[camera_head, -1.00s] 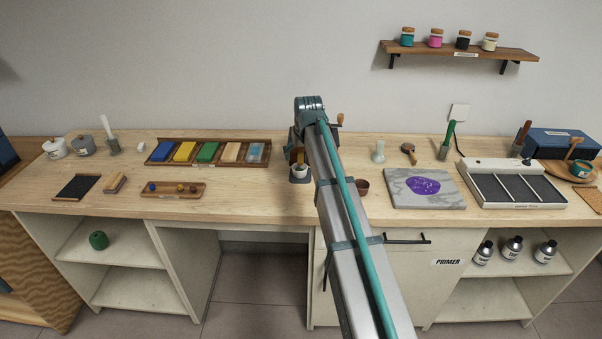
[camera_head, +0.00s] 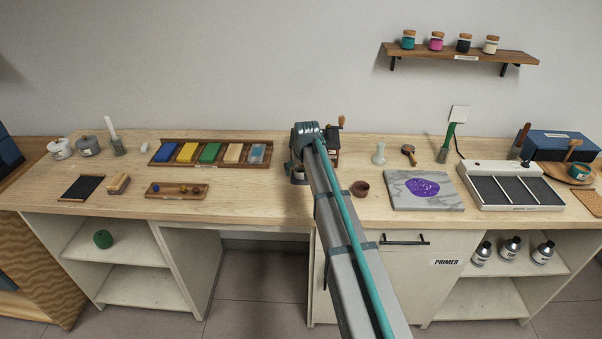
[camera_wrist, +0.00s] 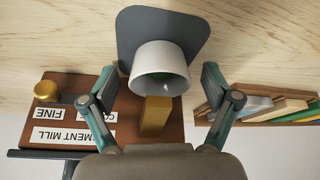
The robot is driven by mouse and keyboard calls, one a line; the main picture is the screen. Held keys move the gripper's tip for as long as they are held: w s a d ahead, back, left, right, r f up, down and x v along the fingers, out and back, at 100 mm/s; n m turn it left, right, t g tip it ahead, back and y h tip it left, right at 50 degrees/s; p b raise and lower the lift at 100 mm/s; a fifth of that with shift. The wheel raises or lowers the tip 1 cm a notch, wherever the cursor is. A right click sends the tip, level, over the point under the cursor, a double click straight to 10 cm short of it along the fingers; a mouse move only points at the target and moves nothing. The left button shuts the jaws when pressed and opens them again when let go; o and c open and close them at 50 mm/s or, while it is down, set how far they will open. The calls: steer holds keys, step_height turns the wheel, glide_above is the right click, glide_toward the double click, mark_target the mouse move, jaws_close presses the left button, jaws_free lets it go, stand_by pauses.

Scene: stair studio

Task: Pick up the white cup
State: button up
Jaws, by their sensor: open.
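The white cup (camera_wrist: 160,66) stands on a dark grey pad (camera_wrist: 140,25) in the wrist view. My gripper (camera_wrist: 159,77) is open, with one finger on each side of the cup and a gap on both sides. A brass-coloured spout (camera_wrist: 155,116) sits close to the cup's rim, on the mill side. In the head view, my arm's end is over the cup's spot and hides most of the cup.
A wooden mill (camera_wrist: 80,135) with labels, partly reading "MENT MILL" and "FINE", is right beside the cup. A tray of coloured blocks (camera_head: 210,163) is to the left. A small brown bowl (camera_head: 360,188) and a marble slab (camera_head: 395,200) are to the right.

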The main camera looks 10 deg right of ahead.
steer(key=c, duration=1.3)
steer(key=shift+o, duration=0.2)
steer(key=shift+r, duration=0.1)
